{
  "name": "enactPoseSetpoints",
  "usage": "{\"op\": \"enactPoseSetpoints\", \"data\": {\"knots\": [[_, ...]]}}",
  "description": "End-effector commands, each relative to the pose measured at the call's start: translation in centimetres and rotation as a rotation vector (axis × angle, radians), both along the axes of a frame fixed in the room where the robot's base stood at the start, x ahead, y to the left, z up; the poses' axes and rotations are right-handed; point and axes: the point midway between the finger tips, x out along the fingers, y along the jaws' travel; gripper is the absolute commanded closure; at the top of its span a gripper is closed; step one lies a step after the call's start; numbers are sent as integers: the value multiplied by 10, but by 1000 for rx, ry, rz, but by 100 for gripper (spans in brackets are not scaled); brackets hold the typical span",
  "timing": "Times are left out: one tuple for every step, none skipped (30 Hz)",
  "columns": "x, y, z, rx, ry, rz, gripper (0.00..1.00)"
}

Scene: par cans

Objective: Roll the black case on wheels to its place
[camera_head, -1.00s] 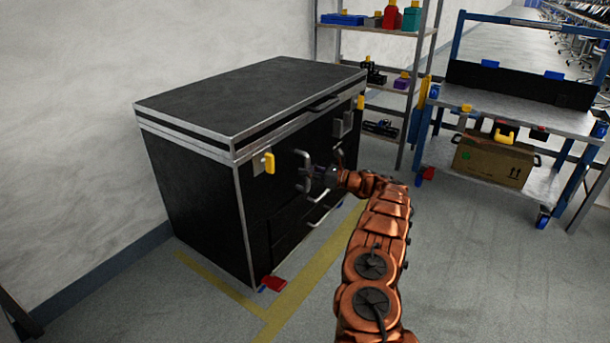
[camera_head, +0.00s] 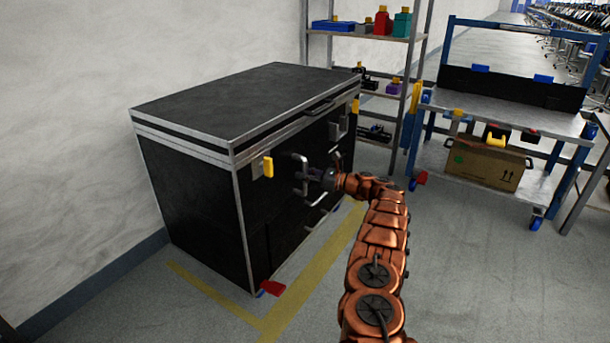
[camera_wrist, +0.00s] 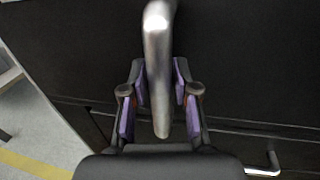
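The black case (camera_head: 195,195), with silver metal edges, stands upright beside the wall in the head view. Its front bears latches and silver handles. A red caster brake pedal (camera_head: 271,288) shows at its near bottom corner. My gripper (camera_head: 316,174) reaches the middle of the case's front from the right. In the wrist view, my gripper (camera_wrist: 160,98) has its purple-padded fingers close on both sides of an upright silver handle (camera_wrist: 158,50), seemingly shut on it. Any small gap at the pads is hard to see. The case's far side and most wheels are hidden.
Yellow tape (camera_head: 222,293) marks the floor along the case's near end and front. A shelf (camera_head: 372,33) with bottles and tools stands behind the case. A blue-framed cart (camera_head: 566,124) holding a cardboard box stands at right. Floor between is clear.

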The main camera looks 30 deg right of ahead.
Motion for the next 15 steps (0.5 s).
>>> {"op": "enactPoseSetpoints", "data": {"knots": [[0,0,0,0,0,0,62],[0,-1,0,0,0,-1,59],[0,-1,0,0,0,-1,55],[-1,-1,0,0,0,-1,53],[0,-1,0,0,0,-1,53],[0,-1,0,0,0,-1,53],[-1,-1,0,0,0,-1,53],[-1,-1,0,1,1,-1,53],[-1,-1,0,0,0,-1,53],[-1,-1,-1,0,0,0,53],[-1,-1,-1,1,1,0,53],[-1,-1,-1,1,1,0,53],[-1,-1,-1,1,1,0,53],[-1,-1,-1,1,1,0,53],[-2,-2,-1,0,1,-1,53]]}}
